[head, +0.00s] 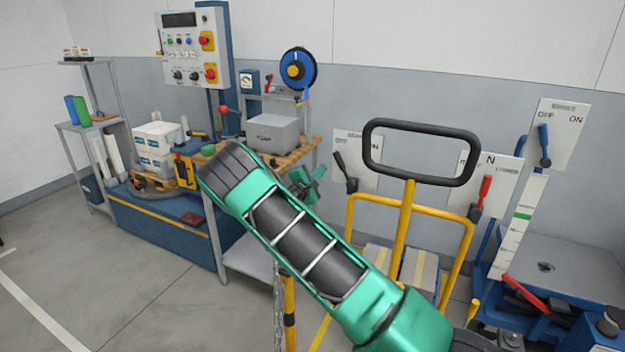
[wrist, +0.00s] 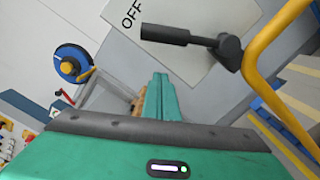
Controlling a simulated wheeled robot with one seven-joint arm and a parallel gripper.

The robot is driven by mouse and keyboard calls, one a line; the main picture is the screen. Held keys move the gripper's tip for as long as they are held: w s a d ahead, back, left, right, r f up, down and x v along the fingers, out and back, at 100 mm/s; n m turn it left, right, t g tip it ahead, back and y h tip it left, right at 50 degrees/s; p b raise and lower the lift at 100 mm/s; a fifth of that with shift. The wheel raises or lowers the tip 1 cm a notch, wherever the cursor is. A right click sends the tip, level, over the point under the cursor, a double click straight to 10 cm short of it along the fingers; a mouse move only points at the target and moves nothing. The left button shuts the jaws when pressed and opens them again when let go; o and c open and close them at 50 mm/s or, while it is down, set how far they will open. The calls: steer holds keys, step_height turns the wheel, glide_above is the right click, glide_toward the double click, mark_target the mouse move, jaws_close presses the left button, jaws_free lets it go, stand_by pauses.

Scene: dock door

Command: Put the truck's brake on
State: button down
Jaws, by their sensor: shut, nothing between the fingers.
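A truck with a yellow frame (head: 408,235) and a black loop handle (head: 422,123) stands right of centre in the head view, with boxes behind its bars. A yellow bar also shows in the wrist view (wrist: 262,60). A red pedal-like lever (head: 527,294) shows low at the right, by blue metalwork; I cannot tell whether it is the truck's brake. My green gripper (head: 312,180) is left of the truck handle, partly behind my arm. In the wrist view its fingers (wrist: 160,82) are together and empty, below a black lever (wrist: 185,36). My arm hides part of the truck's lower left.
Wall plates carry a black lever (head: 346,172), a red lever (head: 481,192) and a blue lever (head: 544,145). A bench with a grey box (head: 272,132) and a blue reel (head: 298,68) stands behind my gripper. A blue lift table (head: 575,252) stands right. The floor front left is clear.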

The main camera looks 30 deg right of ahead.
mark_target(343, 168)
steer(key=shift+s+d+r, duration=1)
steer(key=shift+s+d, duration=0.15)
steer(key=shift+d, duration=0.1)
steer(key=shift+a+r, duration=0.1)
steer(key=shift+a, duration=0.1)
